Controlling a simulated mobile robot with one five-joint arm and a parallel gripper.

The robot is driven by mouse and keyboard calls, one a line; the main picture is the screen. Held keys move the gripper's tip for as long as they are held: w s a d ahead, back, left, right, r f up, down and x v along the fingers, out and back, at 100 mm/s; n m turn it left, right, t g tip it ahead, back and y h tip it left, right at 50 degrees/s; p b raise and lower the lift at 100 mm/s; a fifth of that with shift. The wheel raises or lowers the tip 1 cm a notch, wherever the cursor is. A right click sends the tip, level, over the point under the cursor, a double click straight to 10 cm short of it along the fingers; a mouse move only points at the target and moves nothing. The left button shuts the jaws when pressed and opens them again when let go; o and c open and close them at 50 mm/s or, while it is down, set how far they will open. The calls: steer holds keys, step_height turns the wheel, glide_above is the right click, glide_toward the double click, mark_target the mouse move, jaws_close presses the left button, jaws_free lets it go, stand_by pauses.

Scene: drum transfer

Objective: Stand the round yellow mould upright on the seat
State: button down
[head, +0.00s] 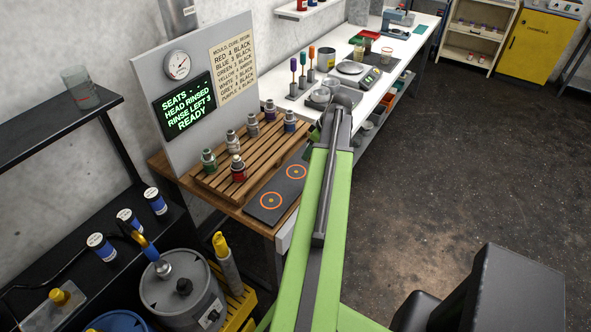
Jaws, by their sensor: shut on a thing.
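My green arm reaches up the middle of the head view to a dark joint. My gripper's fingers cannot be made out past it, nor what they hold. I cannot make out a round yellow mould. A dark seat plate (283,186) with two orange-ringed seats lies on the wooden bench, left of my arm. Both the nearer seat (271,201) and the farther seat (296,171) are bare. My arm passes close to the plate's right side in the picture.
A slatted wooden rack (215,185) holds several small capped containers, including a red one (238,170) and a green one (208,160). A panel (187,106) behind reads "READY". A grey drum (180,297) stands front left. The floor (430,190) at right is open.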

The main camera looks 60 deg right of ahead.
steer(key=w+f+b, duration=0.1)
steer(key=w, duration=0.1)
steer(key=w+a+f, duration=0.1)
steer(key=w, duration=0.1)
steer(key=w+f+b, duration=0.1)
steer(key=f, duration=0.1)
steer(key=shift+w+a+b, duration=0.3)
steer(key=shift+w+b, duration=0.05)
steer(key=shift+w, duration=0.05)
steer(key=shift+w+a+f, duration=0.1)
steer(key=shift+w, duration=0.25)
step_height(320, 180, down, 4)
steer(key=b, duration=0.4)
steer(key=shift+f, duration=0.1)
steer(key=shift+r, duration=0.2)
steer(key=shift+f, duration=0.15)
steer(key=c, duration=0.7)
jaws_free()
steer(key=shift+o, duration=0.2)
